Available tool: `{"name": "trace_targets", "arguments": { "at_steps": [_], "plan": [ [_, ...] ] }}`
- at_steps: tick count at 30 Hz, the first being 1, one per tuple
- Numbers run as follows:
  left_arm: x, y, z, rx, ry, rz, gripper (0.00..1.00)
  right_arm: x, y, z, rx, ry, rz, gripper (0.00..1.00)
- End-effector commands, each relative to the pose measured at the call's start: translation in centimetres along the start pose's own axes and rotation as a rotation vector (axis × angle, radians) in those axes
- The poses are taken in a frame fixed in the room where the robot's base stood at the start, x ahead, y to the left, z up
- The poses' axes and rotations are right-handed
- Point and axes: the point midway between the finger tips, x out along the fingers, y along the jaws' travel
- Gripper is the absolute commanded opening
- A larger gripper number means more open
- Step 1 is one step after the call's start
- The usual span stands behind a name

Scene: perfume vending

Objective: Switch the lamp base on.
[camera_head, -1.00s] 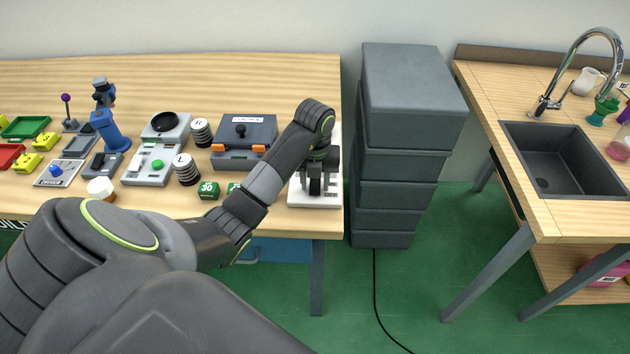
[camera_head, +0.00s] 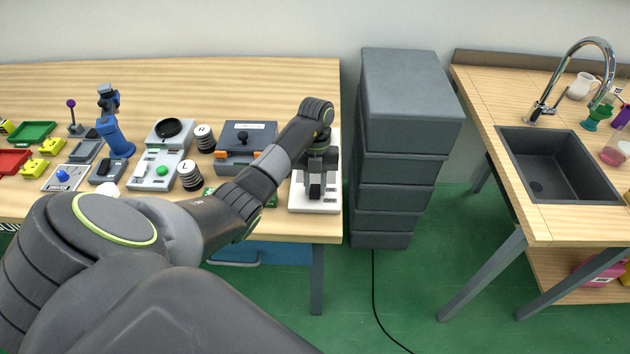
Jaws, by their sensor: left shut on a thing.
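The lamp base (camera_head: 299,201) is a white plate at the right end of the wooden table. Its front right edge carries ON and OFF labels. My left gripper (camera_head: 316,191) points down over the plate, just left of the labels. Its fingers are together, shut on what appears to be the lamp base's switch. The switch itself is hidden by the fingers. My left wrist covers the back of the plate. My right gripper is not in view.
Grey stacked drawers (camera_head: 405,130) stand right of the table. A sink (camera_head: 560,165) is far right.

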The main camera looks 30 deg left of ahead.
Motion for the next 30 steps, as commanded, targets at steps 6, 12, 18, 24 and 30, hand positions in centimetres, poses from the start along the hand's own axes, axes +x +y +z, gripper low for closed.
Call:
{"name": "trace_targets", "arguments": {
  "at_steps": [6,12,18,24,30],
  "plan": [
    [-0.09,0.01,0.28,-0.001,0.093,0.0,0.03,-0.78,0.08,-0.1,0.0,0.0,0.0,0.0],
    [0.01,0.03,0.38,-0.001,0.137,0.0,0.03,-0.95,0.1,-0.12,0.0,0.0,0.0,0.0],
    [0.05,0.01,0.38,0.0,0.142,-0.001,0.03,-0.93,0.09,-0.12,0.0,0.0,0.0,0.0],
    [0.05,0.01,0.36,0.0,0.142,-0.001,0.31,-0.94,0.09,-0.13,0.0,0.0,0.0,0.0],
    [0.02,0.01,0.37,0.0,0.142,-0.001,0.47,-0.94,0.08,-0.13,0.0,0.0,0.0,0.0]
  ]
}}
